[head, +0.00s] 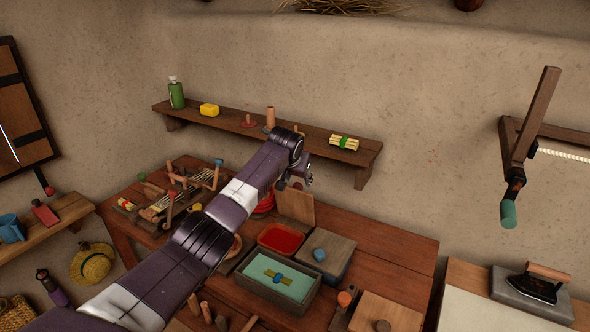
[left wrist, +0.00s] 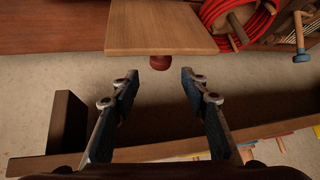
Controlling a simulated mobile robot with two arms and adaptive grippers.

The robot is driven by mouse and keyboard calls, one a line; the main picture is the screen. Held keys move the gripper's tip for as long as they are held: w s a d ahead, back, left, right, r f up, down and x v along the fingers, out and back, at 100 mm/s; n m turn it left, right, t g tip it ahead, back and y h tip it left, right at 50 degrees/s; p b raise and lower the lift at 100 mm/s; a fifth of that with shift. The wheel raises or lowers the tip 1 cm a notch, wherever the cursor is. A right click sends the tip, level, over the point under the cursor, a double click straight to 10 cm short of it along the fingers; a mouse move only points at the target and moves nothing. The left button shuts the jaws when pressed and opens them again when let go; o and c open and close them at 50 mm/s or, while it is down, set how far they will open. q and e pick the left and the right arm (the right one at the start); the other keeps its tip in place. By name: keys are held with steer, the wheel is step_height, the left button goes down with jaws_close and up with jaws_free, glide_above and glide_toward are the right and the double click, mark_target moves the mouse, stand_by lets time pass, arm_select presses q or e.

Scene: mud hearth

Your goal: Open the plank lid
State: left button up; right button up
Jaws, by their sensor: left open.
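A plain wooden plank lid (head: 295,206) stands raised, about upright, at the back of a red-lined box (head: 281,239) on the table. In the left wrist view the plank lid (left wrist: 160,28) fills the top middle, with a red-brown knob (left wrist: 160,62) at its near edge. My left gripper (head: 307,178) is above and behind the raised lid, near the wall shelf. In the left wrist view its open fingers (left wrist: 160,82) are spread to either side of the knob's line, with a visible gap on both sides. The jaws hold nothing. My right gripper is in neither view.
A wall shelf (head: 230,118) runs close behind my left gripper, with a yellow bundle (head: 344,142) on it. A green-lined tray (head: 258,290), a box lid with a blue knob (head: 319,254) and a red coil (left wrist: 220,12) are near the box. My left arm crosses the table.

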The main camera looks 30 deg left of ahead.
arm_select(q)
steer(key=v, duration=0.8)
steer(key=shift+d+r, duration=0.15)
steer(key=shift+r, duration=0.15)
steer(key=shift+s+f, duration=0.15)
